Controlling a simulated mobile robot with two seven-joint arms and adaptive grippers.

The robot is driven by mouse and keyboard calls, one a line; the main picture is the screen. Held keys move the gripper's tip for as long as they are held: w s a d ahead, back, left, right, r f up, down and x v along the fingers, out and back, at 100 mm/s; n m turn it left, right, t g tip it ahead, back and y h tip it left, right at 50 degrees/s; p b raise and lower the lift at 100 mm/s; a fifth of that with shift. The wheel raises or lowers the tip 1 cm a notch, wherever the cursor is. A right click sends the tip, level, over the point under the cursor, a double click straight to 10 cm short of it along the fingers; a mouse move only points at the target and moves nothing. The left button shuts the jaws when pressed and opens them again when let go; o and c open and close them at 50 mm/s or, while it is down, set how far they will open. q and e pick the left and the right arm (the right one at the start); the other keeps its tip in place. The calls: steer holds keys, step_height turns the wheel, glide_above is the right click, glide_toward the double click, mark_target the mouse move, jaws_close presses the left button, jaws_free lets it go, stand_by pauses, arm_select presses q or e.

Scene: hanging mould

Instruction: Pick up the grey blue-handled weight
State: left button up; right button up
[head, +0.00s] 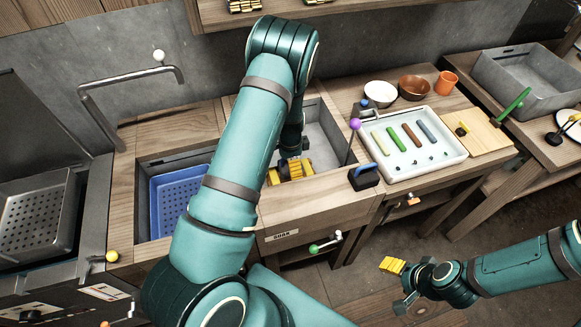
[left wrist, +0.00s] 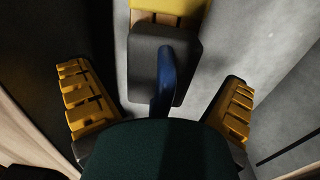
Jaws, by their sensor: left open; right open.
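The grey weight (left wrist: 150,58) with its blue handle (left wrist: 165,78) shows in the left wrist view, between and slightly beyond my left fingers. My left gripper (head: 288,171) is open and reaches down into the grey basin in the head view; its yellow fingers stand apart on either side of the handle. I see no grip on the handle. In the head view the weight in the basin is hidden by my gripper and arm. My right gripper (head: 397,285) is open and empty at the lower right, over the floor.
A blue perforated tray (head: 180,203) sits in the basin's left part. A dark block with a blue handle (head: 366,178) stands on the counter to the right. Beyond it are a white tray (head: 447,153) with coloured bars, bowls and an orange cup (head: 447,83). Basin walls rise close around my left gripper.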

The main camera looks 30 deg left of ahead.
arm_select(q)
steer(key=shift+f, duration=0.3)
steer(key=c, duration=1.2)
steer(key=shift+c, duration=1)
steer(key=shift+r, duration=0.2)
